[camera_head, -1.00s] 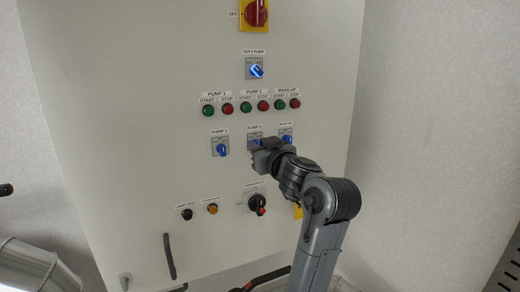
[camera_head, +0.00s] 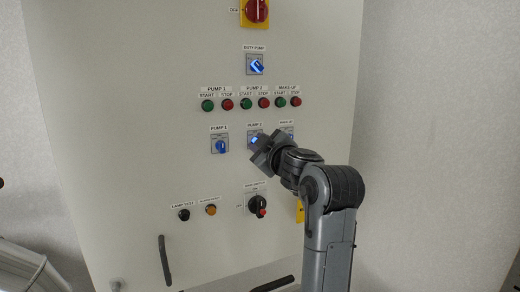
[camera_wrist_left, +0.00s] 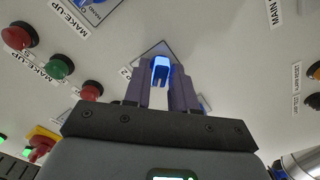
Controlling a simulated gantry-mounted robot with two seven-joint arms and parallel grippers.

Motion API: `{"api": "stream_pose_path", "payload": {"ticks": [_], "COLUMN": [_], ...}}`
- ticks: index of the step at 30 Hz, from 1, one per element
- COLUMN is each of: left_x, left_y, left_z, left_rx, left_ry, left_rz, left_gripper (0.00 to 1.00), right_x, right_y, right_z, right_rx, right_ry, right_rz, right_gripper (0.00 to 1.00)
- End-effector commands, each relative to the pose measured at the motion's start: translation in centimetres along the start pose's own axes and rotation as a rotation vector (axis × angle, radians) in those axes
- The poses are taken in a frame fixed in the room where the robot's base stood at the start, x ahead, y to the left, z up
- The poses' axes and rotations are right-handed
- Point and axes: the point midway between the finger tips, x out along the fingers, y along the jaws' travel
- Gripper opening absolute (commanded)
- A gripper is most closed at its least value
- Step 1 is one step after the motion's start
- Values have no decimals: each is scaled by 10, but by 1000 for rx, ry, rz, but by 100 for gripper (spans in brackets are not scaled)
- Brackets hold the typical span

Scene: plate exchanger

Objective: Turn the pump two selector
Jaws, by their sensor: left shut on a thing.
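The pump two selector (camera_head: 255,140) is a blue lit knob on a square plate under the PUMP 2 label, partly hidden behind my gripper in the head view. My left gripper (camera_head: 261,146) is at the panel, rolled at a slant. In the left wrist view, the gripper's two fingers (camera_wrist_left: 160,88) are shut on the blue knob (camera_wrist_left: 160,68), one on each side. The knob lines up with the fingers, while its plate lies at an angle to them. My right gripper is not in view.
The pump one selector (camera_head: 220,146) is to the left; the make-up selector (camera_head: 288,134), close on the right, is partly covered. Green and red buttons (camera_head: 263,103) and the duty pump selector (camera_head: 256,66) are above. A black-and-red main switch (camera_head: 258,206) and door handle (camera_head: 166,261) are below.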

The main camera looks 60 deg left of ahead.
Motion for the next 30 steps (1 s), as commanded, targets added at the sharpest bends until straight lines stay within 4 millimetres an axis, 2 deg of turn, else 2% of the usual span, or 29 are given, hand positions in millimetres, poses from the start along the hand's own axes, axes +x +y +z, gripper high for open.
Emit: {"api": "stream_pose_path", "payload": {"ticks": [17, 18, 20, 30], "left_x": [0, 0, 0, -1], "left_y": [0, 0, 0, 0], "left_z": [-2, -2, -2, 0], "left_rx": [-40, -40, -40, -37], "left_ry": [4, 4, 4, 1], "left_rz": [0, 0, 0, 0], "left_gripper": [0, 30, 39, 42], "right_x": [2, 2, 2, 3], "right_y": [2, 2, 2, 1], "right_z": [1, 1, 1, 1], "right_rx": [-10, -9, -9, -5], "right_ry": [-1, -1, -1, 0], "right_rz": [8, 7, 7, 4], "right_gripper": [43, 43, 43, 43]}}
